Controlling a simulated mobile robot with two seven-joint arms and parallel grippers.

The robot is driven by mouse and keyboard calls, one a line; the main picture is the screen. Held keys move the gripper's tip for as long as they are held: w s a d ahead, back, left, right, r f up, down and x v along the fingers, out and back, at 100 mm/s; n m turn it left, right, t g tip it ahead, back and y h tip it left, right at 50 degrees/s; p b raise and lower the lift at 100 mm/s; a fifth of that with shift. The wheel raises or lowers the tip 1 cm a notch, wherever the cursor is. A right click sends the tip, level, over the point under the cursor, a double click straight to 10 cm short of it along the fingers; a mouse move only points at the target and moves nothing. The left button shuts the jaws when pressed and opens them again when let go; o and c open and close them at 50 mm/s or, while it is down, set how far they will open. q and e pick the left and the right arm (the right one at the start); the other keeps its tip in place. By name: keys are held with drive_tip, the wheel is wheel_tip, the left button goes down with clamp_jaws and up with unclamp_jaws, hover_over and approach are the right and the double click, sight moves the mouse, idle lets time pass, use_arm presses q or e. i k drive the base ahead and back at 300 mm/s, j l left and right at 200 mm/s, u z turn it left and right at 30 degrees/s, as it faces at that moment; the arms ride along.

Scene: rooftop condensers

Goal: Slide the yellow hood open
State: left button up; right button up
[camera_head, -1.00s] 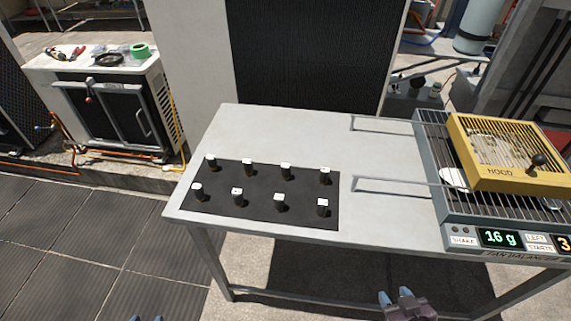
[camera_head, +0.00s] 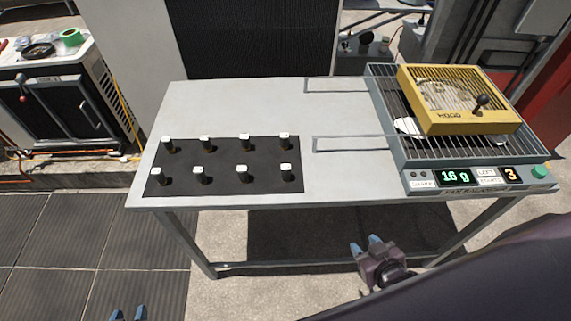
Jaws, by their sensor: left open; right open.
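The yellow hood (camera_head: 417,98), marked HOOD, lies on the wire grille of the grey fan balancer (camera_head: 393,168) at the right of the table. A dark knob (camera_head: 481,101) stands on its right part. A white round piece shows partly under the hood's left edge. My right gripper (camera_head: 369,246) is in front of the table, below its front edge, open and empty, well apart from the hood. My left gripper (camera_head: 128,314) shows only its blue fingertips at the bottom edge, open, with nothing seen between them.
The table (camera_head: 240,105) carries a black mat (camera_head: 222,166) with several small white-topped weights. Thin rails extend left from the balancer over bare tabletop. The balancer's display reads 16 g and 3, with a green button (camera_head: 539,173) at right. A cabinet (camera_head: 75,115) stands at far left.

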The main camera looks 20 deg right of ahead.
sight(438, 123)
drive_tip(key=z, duration=1.6)
drive_tip(key=i+u, duration=0.15)
drive_tip(key=u, duration=0.3)
drive_tip(key=l, duration=0.1)
